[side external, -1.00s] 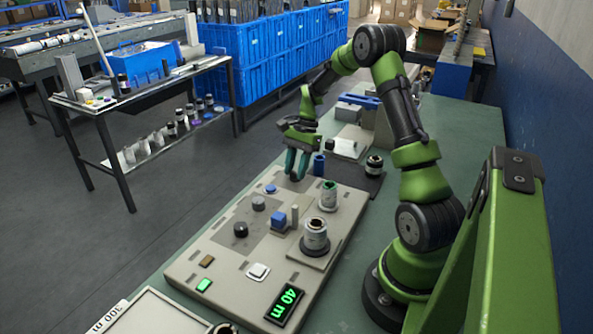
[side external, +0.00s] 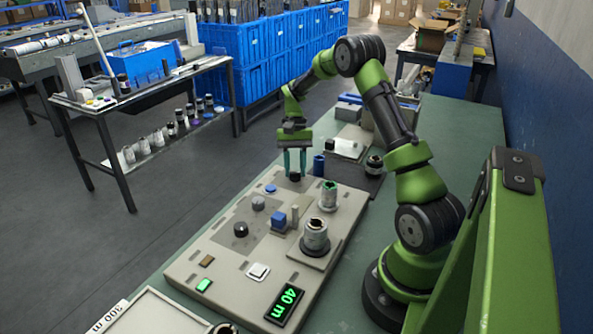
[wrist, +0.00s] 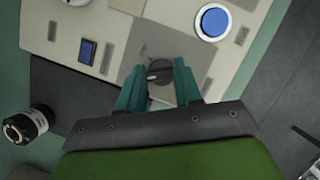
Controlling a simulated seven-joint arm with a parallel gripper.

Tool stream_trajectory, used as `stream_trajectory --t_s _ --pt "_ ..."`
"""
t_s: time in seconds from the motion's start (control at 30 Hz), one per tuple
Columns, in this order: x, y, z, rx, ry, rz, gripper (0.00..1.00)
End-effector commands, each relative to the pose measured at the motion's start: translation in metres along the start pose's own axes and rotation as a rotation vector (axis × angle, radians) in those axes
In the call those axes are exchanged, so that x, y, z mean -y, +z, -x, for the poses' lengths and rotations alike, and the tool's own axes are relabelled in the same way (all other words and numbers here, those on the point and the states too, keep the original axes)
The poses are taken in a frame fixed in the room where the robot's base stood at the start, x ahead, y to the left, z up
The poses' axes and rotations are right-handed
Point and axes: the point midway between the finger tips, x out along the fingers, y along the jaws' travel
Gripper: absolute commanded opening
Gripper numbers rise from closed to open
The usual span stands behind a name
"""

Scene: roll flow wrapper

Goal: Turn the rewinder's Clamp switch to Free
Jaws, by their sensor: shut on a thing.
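A dark round knob (side external: 295,177), which I take for the Clamp switch, sits at the far end of the beige rewinder panel (side external: 230,268). My gripper (side external: 295,166) points down over it. In the wrist view the teal fingers stand on either side of the knob (wrist: 160,72), shut on it. A short light mark shows on the knob's face. The lettering around it is too small to read.
A blue round button (wrist: 212,22) and a dark blue square button (wrist: 87,51) are near the knob. Two spindles with rolls (side external: 315,235) (side external: 329,194) stand on the panel. A dark-ended roll (side external: 374,165) stands behind. A green display (side external: 286,303) reads 40 m.

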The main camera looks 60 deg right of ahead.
Motion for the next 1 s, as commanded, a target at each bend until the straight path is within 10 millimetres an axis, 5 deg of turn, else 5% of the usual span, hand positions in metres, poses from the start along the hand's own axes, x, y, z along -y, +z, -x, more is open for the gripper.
stream_trajectory --t_s 0.47,0.5,0.63,1.0 --pt "0.0 0.0 0.0013 -0.002 0.004 0.01 0.04" --pt "0.0 0.0 0.0013 -0.002 0.004 0.01 0.4" --pt "0.0 0.0 0.0009 -0.002 0.004 0.01 0.6" --pt "0.0001 -0.0005 0.0057 -0.003 0.004 0.01 0.6"
